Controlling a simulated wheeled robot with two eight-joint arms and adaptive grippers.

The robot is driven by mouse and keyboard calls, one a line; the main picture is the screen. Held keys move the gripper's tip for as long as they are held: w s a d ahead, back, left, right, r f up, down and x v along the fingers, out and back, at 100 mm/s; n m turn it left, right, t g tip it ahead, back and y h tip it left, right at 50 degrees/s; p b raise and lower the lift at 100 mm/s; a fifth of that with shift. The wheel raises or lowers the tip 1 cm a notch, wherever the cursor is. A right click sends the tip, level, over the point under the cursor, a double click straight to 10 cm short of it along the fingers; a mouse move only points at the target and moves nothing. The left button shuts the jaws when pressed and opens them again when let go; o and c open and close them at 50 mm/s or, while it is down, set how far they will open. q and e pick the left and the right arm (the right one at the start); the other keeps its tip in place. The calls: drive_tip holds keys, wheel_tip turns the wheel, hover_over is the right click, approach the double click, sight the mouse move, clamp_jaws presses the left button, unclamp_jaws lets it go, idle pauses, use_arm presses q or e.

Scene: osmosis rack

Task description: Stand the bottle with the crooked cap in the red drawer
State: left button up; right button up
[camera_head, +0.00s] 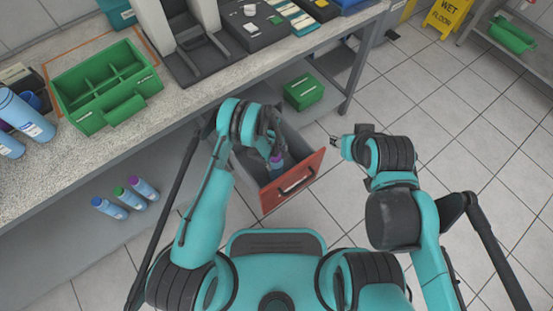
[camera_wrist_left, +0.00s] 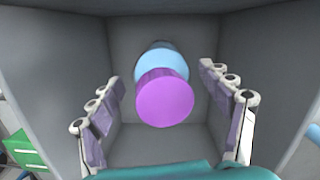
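The red drawer (camera_head: 292,188) is pulled out below the bench, with a red front and grey walls. A blue bottle with a purple cap (camera_wrist_left: 165,103) stands inside it, seen from above in the left wrist view; in the head view it (camera_head: 277,168) is partly hidden by my left gripper. I cannot tell whether its cap is crooked. My left gripper (camera_head: 271,140) reaches down into the drawer. Its fingers (camera_wrist_left: 160,78) are spread either side of the bottle, with gaps visible. My right gripper (camera_head: 335,146) is empty, right of the drawer; its opening is unclear.
A green caddy (camera_head: 105,88) sits on the bench. A green box (camera_head: 303,91) is behind the drawer.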

use_arm(q)
drive_tip(key=r+p, duration=0.1)
drive_tip(key=r, duration=0.2)
drive_tip(key=r+p, duration=0.1)
drive_tip(key=r, duration=0.3)
drive_tip(key=w+a+r+p, duration=0.1)
drive_tip(key=r+p, duration=0.1)
drive_tip(key=r, duration=0.1)
drive_tip(key=shift+r, duration=0.4)
drive_tip(key=shift+w+r, duration=0.1)
drive_tip(key=shift+r, duration=0.7)
drive_tip(key=s+a+r+m+t, duration=0.15)
drive_tip(key=a+r, duration=0.25)
drive_tip(key=r, duration=1.1)
drive_tip(key=a+r+m+t, duration=0.2)
drive_tip(key=a+r+m, duration=0.15)
drive_tip(key=r, duration=1.15)
drive_tip(key=s+a+r+m+t, duration=0.1)
drive_tip(key=s+a+r, duration=0.2)
drive_tip(key=s, duration=0.3)
drive_tip(key=s+a+r+m+t, duration=0.2)
drive_tip(key=s+a+r, duration=0.1)
drive_tip(key=s, duration=0.3)
drive_tip(key=s+a+r+m+t+y, duration=0.1)
drive_tip(key=s+a+r, duration=0.2)
drive_tip(key=s, duration=0.3)
drive_tip(key=shift+s+a+r+t, duration=0.15)
drive_tip(key=shift+a+r+t, duration=0.2)
drive_tip(key=shift+r, duration=0.5)
drive_tip(key=shift+f, duration=0.1)
